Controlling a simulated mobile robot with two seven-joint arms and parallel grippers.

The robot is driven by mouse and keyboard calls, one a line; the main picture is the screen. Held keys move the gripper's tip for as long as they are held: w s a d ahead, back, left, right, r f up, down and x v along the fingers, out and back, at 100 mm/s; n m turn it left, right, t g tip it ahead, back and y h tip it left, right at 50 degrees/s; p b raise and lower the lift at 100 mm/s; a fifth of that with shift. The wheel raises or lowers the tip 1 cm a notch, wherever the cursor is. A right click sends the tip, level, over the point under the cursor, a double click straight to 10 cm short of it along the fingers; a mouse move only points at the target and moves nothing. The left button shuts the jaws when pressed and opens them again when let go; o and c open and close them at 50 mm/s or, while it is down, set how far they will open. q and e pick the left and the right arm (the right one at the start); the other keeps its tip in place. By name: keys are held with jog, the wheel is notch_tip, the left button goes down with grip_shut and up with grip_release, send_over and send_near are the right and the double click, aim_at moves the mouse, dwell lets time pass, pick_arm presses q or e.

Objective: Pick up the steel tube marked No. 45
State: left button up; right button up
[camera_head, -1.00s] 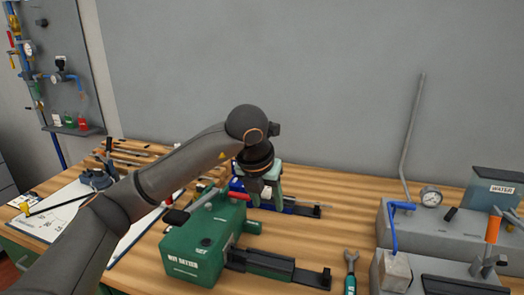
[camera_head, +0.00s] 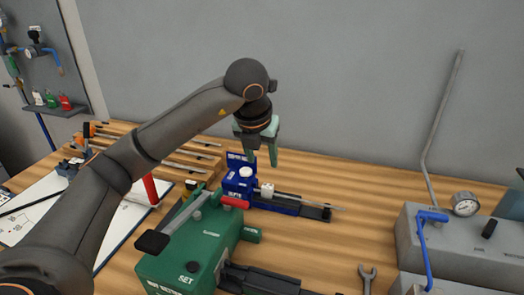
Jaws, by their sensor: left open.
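Several thin grey tubes lie on the stepped wooden rack (camera_head: 196,148) at the back left. No number can be read on them, so I cannot tell which is No. 45. A thin metal rod (camera_head: 310,205) lies along the blue bench device (camera_head: 285,205), with a small pale block on it. My left gripper (camera_head: 263,158) points down with its green fingers open and nothing visible between them. It appears above the blue device, to the right of the rack. My right gripper is not in view.
A green machine marked SET (camera_head: 200,250) with a long lever stands in front. A wrench (camera_head: 367,276) lies at the front. Grey equipment with a gauge (camera_head: 466,204) and a tall bent pipe (camera_head: 440,110) stand at right. Bare wooden bench (camera_head: 365,185) lies between.

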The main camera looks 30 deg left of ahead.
aim_at(268, 186)
pick_arm(q)
jog(key=shift+s, duration=0.1)
jog(key=p+x, duration=0.1)
jog(key=x, duration=1.1)
jog(key=shift+w+f, duration=0.2)
jog(key=shift+f, duration=0.05)
jog(key=shift+c, duration=0.4)
grip_shut()
